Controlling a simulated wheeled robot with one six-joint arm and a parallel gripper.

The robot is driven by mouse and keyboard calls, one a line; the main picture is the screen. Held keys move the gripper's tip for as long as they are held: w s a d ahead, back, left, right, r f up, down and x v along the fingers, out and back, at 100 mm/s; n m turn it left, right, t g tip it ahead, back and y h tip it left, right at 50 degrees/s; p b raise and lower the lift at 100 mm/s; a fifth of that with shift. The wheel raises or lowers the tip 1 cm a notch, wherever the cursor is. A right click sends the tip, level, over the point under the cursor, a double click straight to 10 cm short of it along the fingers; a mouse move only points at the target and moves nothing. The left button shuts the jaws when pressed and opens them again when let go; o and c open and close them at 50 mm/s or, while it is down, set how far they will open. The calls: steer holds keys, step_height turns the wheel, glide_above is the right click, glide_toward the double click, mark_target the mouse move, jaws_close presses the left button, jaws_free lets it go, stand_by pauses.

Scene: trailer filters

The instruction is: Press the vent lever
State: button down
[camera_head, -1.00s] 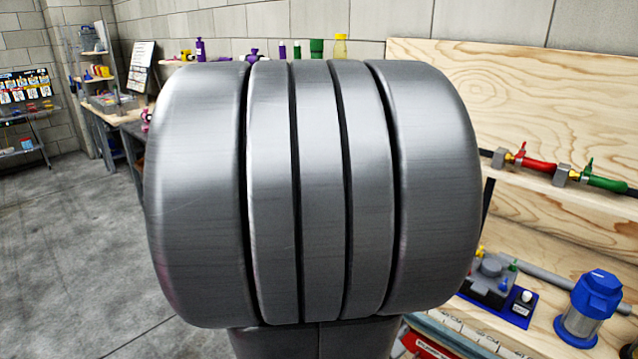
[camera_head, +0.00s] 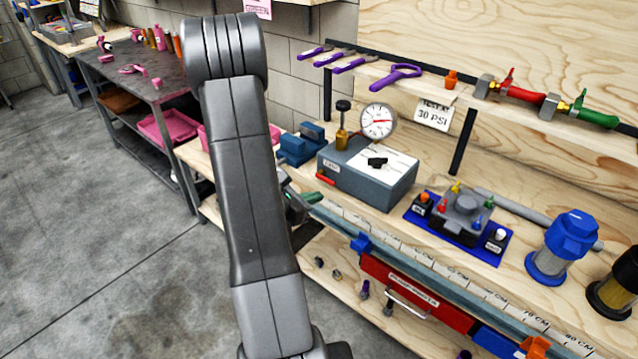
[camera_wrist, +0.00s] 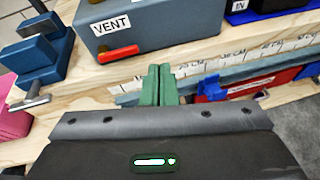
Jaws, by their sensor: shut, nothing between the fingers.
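The red vent lever (camera_head: 326,178) sticks out of the front of the blue-grey tester box (camera_head: 360,186), at its lower left. In the wrist view the lever (camera_wrist: 118,54) lies beside and below the white VENT label (camera_wrist: 110,22). My gripper (camera_head: 314,196) is partly hidden behind my arm in the head view, with a green fingertip showing just below the lever. In the wrist view its green fingers (camera_wrist: 159,80) are shut together and empty, to the right of and slightly below the lever in the picture. A gap shows between them.
A blue vise (camera_head: 300,145) stands left of the box. A pressure gauge (camera_head: 378,121) rises behind it. A blue plate (camera_head: 425,236) with small fittings and a blue-capped filter (camera_head: 562,248) stand to the right. A ruler strip (camera_head: 400,252) runs along the bench front.

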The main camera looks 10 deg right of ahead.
mark_target(325, 179)
steer(key=w+a+f+n+t, duration=0.1)
steer(key=w+a+f+n+t+y, duration=0.1)
steer(key=w, duration=0.1)
steer(key=shift+w+a+f+n, duration=0.1)
steer(key=shift+a+f+n, duration=0.15)
steer(key=shift+a+n, duration=0.1)
steer(key=p+x, duration=0.1)
steer(key=x, duration=0.9)
steer(key=shift+f+p, duration=0.15)
steer(key=shift+p, duration=0.2)
